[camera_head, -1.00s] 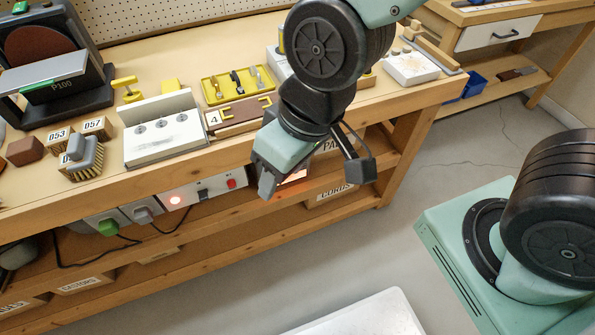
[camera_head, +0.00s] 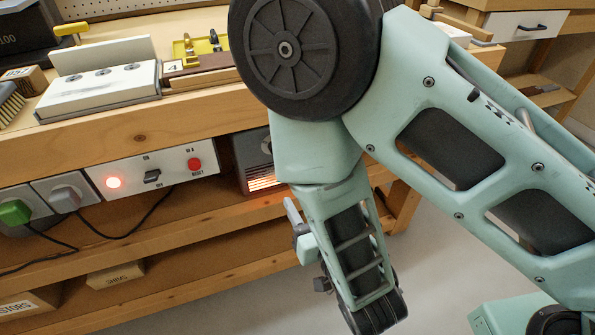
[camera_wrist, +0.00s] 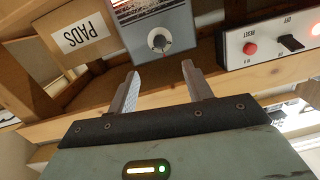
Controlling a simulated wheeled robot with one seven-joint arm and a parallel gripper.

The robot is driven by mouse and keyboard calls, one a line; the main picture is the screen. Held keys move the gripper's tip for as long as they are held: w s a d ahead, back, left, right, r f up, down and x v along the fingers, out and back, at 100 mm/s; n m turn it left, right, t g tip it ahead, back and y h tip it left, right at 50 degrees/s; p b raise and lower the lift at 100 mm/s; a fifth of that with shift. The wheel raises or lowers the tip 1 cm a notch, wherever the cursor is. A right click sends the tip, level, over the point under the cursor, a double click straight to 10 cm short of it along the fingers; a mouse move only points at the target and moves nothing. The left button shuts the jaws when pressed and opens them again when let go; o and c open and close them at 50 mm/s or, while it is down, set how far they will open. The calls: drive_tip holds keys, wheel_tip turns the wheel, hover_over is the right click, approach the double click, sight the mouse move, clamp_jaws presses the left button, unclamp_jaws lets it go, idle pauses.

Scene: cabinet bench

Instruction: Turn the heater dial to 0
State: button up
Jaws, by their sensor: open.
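The heater (camera_head: 255,150) is a grey box on the shelf under the bench top. Its grille glows orange in the head view, where my arm partly covers it. In the wrist view the heater front (camera_wrist: 178,25) shows a round dark dial (camera_wrist: 159,40) with a pale mark. The scale around it is too small to read. My gripper (camera_wrist: 158,73) is open and empty, its two fingers apart and pointing toward the heater. The dial appears between and beyond the fingertips, with no visible contact. In the head view my arm hides most of the gripper.
A power panel (camera_head: 137,174) with a lit red lamp, a black switch and a red reset button is fixed beside the heater. It also shows in the wrist view. A PADS box (camera_wrist: 77,37) stands on the heater's other side. Plugs and cables hang at left.

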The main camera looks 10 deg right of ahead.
drive_tip(key=w+a+b, duration=0.2)
drive_tip(key=w+b, duration=0.6)
drive_tip(key=w+a+t+b, duration=0.1)
drive_tip(key=w+a+b, duration=0.1)
drive_tip(key=w+b, duration=0.6)
drive_tip(key=shift+a+f+y+b, duration=0.25)
drive_tip(key=shift+a+y+b, duration=0.05)
drive_tip(key=shift+b, duration=0.35)
drive_tip(key=c, duration=1)
